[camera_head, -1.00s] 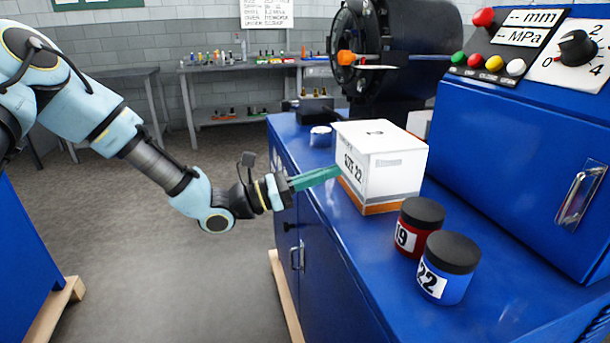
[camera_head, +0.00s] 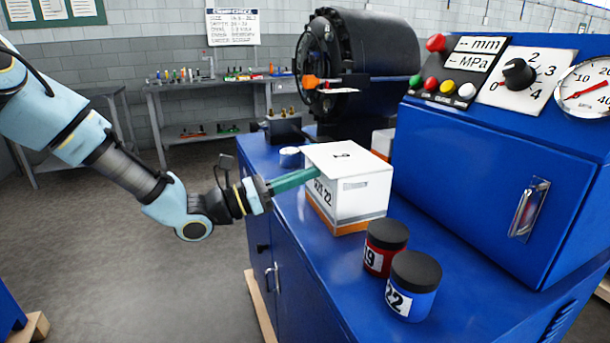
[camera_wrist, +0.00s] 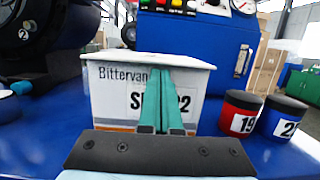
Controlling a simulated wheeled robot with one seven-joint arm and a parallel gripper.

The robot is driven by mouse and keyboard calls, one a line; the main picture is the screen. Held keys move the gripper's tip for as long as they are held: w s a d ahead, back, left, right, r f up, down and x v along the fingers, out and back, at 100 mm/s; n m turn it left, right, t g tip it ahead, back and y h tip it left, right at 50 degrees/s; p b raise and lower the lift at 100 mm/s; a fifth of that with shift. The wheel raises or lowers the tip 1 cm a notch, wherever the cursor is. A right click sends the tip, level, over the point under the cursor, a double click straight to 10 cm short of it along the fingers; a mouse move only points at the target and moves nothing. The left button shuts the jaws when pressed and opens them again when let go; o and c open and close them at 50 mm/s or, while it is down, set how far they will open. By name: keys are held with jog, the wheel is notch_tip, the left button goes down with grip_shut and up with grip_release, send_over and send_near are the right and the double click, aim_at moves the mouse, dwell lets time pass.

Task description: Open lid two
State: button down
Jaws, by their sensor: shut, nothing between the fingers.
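A white cardboard box (camera_head: 362,200) with an orange band at its base and a "SIZE 22" label stands on the blue counter. Its flat white lid (camera_head: 350,161) lies on top and looks down, with a small overhang at the near side. The wrist view shows the same box (camera_wrist: 107,98) and the lid's front edge (camera_wrist: 125,60). My gripper (camera_head: 316,173) has its teal fingers together, pointing at the box's near face just below the lid edge. In the wrist view the fingers cover part of the label. Whether they touch the box or lid is unclear.
A red jar marked 19 (camera_head: 386,247) and a blue jar marked 22 (camera_head: 413,286) stand beside the box. A blue machine cabinet (camera_head: 480,185) rises behind it. A black crimper (camera_head: 365,65) and a small white-topped container (camera_head: 290,157) are farther back.

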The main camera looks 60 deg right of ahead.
jog(key=shift+r+p, duration=0.5)
jog(key=shift+r, duration=0.15)
notch_tip(320, 180, up, 8)
jog(key=d+t+y+p, duration=0.1)
jog(key=t+y+p, duration=0.35)
jog(key=p, duration=0.55)
jog(key=s+d+r, duration=0.8)
jog(key=d, duration=0.1)
jog(key=shift+s+d+g, duration=0.3)
jog(key=shift+d+g, duration=0.1)
jog(key=shift+g, duration=0.05)
